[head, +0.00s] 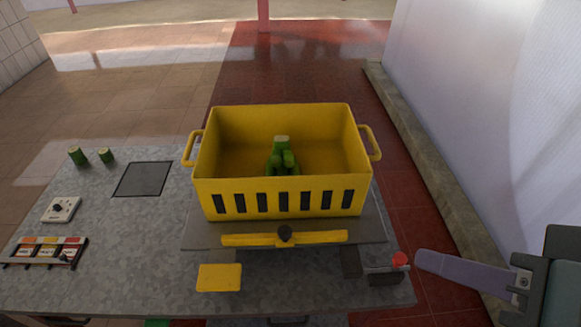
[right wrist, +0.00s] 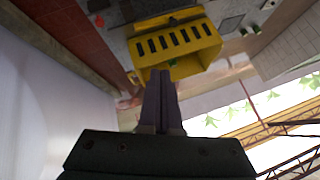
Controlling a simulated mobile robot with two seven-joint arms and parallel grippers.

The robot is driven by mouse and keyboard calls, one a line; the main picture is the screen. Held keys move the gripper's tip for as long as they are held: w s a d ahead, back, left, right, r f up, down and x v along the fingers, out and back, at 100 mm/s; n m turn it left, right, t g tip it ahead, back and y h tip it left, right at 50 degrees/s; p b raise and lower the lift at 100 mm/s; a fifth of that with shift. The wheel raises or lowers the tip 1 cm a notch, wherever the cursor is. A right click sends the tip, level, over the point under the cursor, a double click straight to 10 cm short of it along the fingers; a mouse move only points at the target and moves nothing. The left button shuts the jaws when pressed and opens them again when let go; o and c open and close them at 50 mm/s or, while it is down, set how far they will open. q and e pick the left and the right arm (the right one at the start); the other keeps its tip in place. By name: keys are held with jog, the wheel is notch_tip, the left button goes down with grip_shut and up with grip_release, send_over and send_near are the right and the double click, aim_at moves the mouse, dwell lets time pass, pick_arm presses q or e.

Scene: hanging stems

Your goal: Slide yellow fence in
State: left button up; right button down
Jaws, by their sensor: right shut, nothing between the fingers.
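The yellow fence (head: 310,238) is a flat bar with a black knob at its middle. It lies crosswise on the grey platform in front of the yellow slotted crate (head: 230,203). My right gripper (head: 422,260) is at the right, its fingertips beside a small red knob (head: 399,260) and well to the right of the fence. In the right wrist view, its two long grey fingers (right wrist: 161,82) lie together, empty, pointing toward the crate. My left gripper is not in view.
Several green stems (head: 283,160) lie in the crate. A yellow plate (head: 219,278) is on the grey table in front. Two green pieces (head: 92,156), a dark square (head: 143,179), a white dial box (head: 61,209) and a coloured panel (head: 45,252) are at the left. A white wall stands at the right.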

jog(key=w+a+f+m+t+y+b, duration=0.1)
jog(key=w+a+f+m+t+b, duration=0.1)
jog(key=f+b, duration=0.65)
jog(key=w+a+f+m+t+y+b, duration=0.1)
jog(key=w+f+m+t+y+b, duration=0.15)
jog(key=f+b, duration=0.6)
jog(key=m+t+y+b, duration=0.15)
jog(key=m+b, duration=0.35)
jog(key=b, duration=1.3)
send_near(296, 233)
jog(key=w+a, duration=0.1)
jog(key=w+a+r, duration=0.1)
jog(key=a, duration=0.1)
jog(key=w+a, duration=0.1)
jog(key=a, duration=0.1)
jog(key=shift+r, duration=0.25)
jog(key=shift+w+t, duration=0.1)
jog(key=shift+t, duration=0.2)
jog(key=w+b, duration=0.1)
jog(key=w, duration=0.3)
jog(key=shift+w+f, duration=0.1)
jog(key=shift+w, duration=0.3)
jog(key=shift+w+b, duration=0.3)
jog(key=shift+w, duration=0.05)
jog(key=shift+s+d, duration=0.1)
jog(key=shift+f, duration=0.1)
